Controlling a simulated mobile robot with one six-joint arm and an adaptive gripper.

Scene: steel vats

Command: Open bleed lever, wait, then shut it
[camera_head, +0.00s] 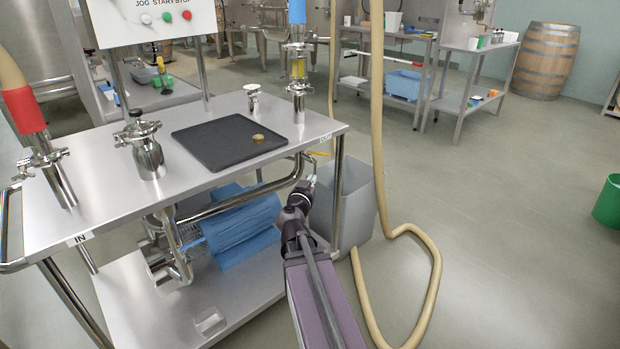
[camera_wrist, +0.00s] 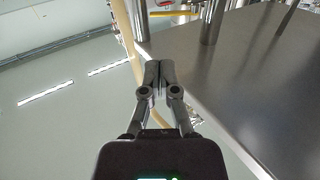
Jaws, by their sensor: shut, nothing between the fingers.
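A thin yellow lever (camera_head: 321,153), which looks like the bleed lever, sticks out about level at the cart's right end, just below the OUT label. A yellow bar (camera_wrist: 172,13) at the top of the wrist view looks like the same lever, beside steel pipework. My gripper (camera_head: 311,180) is below the lever and apart from it, beside the cart's right edge and over the grey bin. In the wrist view my gripper (camera_wrist: 160,66) has its fingers together with nothing between them. The valve body behind the lever is partly hidden.
The steel cart (camera_head: 90,205) carries a black mat (camera_head: 215,145) with a small brass piece (camera_head: 258,138). The grey bin (camera_head: 357,195) stands close by my gripper. A beige hose (camera_head: 432,275) hangs down and loops on the floor.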

